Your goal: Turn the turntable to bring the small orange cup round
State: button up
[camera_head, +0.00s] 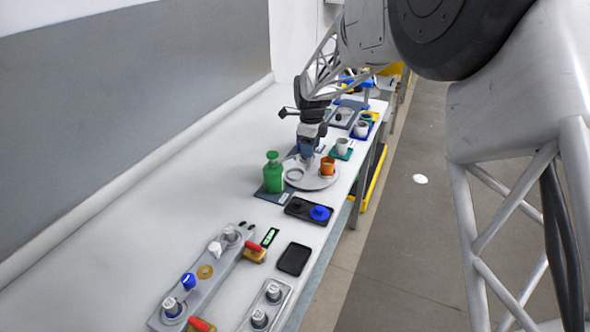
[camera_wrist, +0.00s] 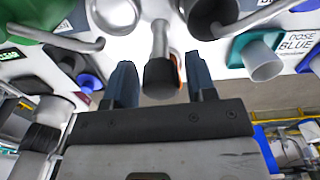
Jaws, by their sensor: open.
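The turntable (camera_head: 317,182) is a pale round disc on the white bench in the head view. The small orange cup (camera_head: 327,167) stands on its right side. My gripper (camera_head: 308,153) is over the turntable's back left part, left of the cup. In the wrist view my gripper (camera_wrist: 160,68) is open, one finger each side of a grey post with a dark end (camera_wrist: 160,76). Whether a finger touches the post I cannot tell. A sliver of orange (camera_wrist: 177,66) shows behind the dark end; the rest is hidden.
A green bottle (camera_head: 273,175) stands close left of the turntable. A black tray with a blue piece (camera_head: 319,213) lies in front. Pale cups (camera_head: 342,147) on coloured mats stand behind. The bench's right edge is near the turntable.

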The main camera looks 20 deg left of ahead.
jog(key=shift+r, duration=0.1)
jog(key=shift+r, duration=2.9)
jog(key=shift+d+r, duration=0.15)
jog(key=shift+d, duration=0.1)
jog(key=s+d+r+n, duration=0.3)
jog(key=s+d+r, duration=0.1)
jog(key=d, duration=0.6)
jog(key=s+d+r+n+t, duration=0.1)
jog(key=s+d+r+n, duration=0.3)
jog(key=d, duration=0.6)
jog(key=s+d+r+n, duration=0.1)
jog(key=s+d+r, duration=0.3)
jog(key=d, duration=0.5)
jog(key=s+d+f+n, duration=0.1)
jog(key=s+d+n, duration=0.2)
jog(key=s+d, duration=0.3)
jog(key=s+d+f+n+t, duration=0.1)
jog(key=s+d+f+n, duration=0.1)
jog(key=s+d, duration=0.5)
jog(key=s+d+f+n, duration=0.2)
jog(key=s+d+n, duration=0.2)
jog(key=s, duration=1.1)
jog(key=d, duration=0.3)
jog(key=shift+s+f+t, duration=0.15)
jog(key=shift+s+t, duration=0.1)
jog(key=shift+t, duration=0.05)
